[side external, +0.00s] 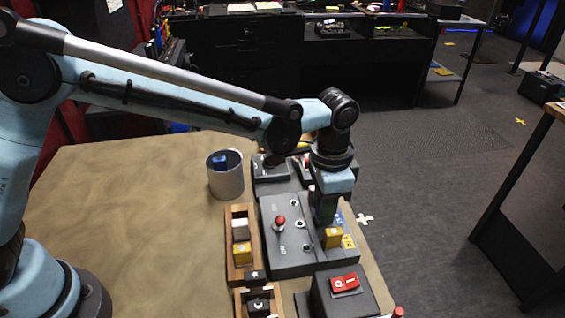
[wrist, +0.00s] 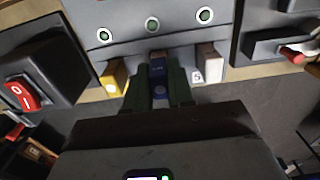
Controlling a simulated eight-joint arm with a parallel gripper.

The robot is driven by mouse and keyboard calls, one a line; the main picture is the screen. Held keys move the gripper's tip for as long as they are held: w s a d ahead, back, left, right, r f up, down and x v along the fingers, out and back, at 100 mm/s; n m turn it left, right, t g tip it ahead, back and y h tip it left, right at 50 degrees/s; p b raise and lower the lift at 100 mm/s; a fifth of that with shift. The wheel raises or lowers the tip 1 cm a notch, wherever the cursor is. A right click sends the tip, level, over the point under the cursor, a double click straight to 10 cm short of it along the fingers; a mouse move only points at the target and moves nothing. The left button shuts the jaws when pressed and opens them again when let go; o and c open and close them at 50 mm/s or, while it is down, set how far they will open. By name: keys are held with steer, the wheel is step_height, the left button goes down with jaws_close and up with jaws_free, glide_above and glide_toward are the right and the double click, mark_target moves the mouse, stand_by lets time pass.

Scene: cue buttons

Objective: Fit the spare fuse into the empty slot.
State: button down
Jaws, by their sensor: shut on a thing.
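My gripper (wrist: 157,88) is shut on a blue fuse (wrist: 158,70), which shows between its dark green fingers in the wrist view. The fuse's far end meets the edge of the grey fuse panel (wrist: 180,35) at the middle position; I cannot tell how deep it sits. A yellow fuse (wrist: 115,78) is on one side of it and a white fuse (wrist: 208,63) on the other. In the side view my gripper (side external: 327,212) is down at the right edge of the panel (side external: 290,260), beside the yellow fuse (side external: 333,237). The blue fuse is mostly hidden there.
A red-knobbed lever (side external: 280,221) rises from the panel. A red rocker switch (side external: 345,283) is in front. A wooden tray (side external: 231,270) holds a white block (side external: 240,229) and a yellow block (side external: 242,253). A grey cup (side external: 227,186) contains something blue. The table's left is clear.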

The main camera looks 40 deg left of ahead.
steer(key=shift+f, duration=0.4)
steer(key=c, duration=0.9)
jaws_free()
steer(key=shift+o, duration=0.4)
steer(key=shift+o, duration=0.4)
steer(key=shift+r, duration=3.55)
